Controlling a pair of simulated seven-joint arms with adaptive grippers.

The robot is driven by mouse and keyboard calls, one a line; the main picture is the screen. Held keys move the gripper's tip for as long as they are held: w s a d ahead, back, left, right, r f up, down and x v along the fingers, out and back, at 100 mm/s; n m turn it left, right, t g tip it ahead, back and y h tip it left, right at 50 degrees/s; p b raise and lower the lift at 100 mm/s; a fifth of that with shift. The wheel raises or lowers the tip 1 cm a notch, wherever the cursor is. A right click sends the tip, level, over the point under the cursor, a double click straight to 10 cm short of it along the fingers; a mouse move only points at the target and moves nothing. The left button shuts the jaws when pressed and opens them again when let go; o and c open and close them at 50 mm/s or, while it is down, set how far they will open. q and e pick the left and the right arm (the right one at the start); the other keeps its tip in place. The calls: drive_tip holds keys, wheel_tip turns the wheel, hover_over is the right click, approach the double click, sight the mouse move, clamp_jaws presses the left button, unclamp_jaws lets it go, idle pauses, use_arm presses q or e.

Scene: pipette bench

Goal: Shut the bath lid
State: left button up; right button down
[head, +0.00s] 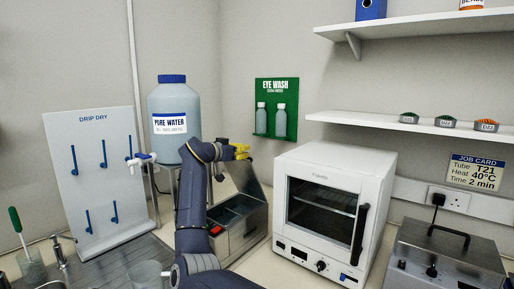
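A steel bath (246,241) stands on the bench in the middle, with a red switch on its front. Its lid (252,179) is raised at the back, so the dark inside shows. My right arm comes up from the bottom and hides the bath's left side. My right gripper (240,151), with yellow parts, is at the top edge of the raised lid. I cannot tell whether it touches the lid, or whether its fingers are open or shut. My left gripper is not in view.
A white oven (336,165) stands close right of the bath. A steel unit (470,262) with a black handle is further right. A pure water bottle (174,103) and drip rack (92,150) are at left. A glass beaker (147,274) is at the front.

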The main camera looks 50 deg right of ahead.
drive_tip(key=a+f+h, duration=0.4)
drive_tip(key=a+f, duration=0.4)
drive_tip(key=a, duration=0.4)
drive_tip(key=shift+a, duration=0.15)
drive_tip(key=shift+f, duration=0.1)
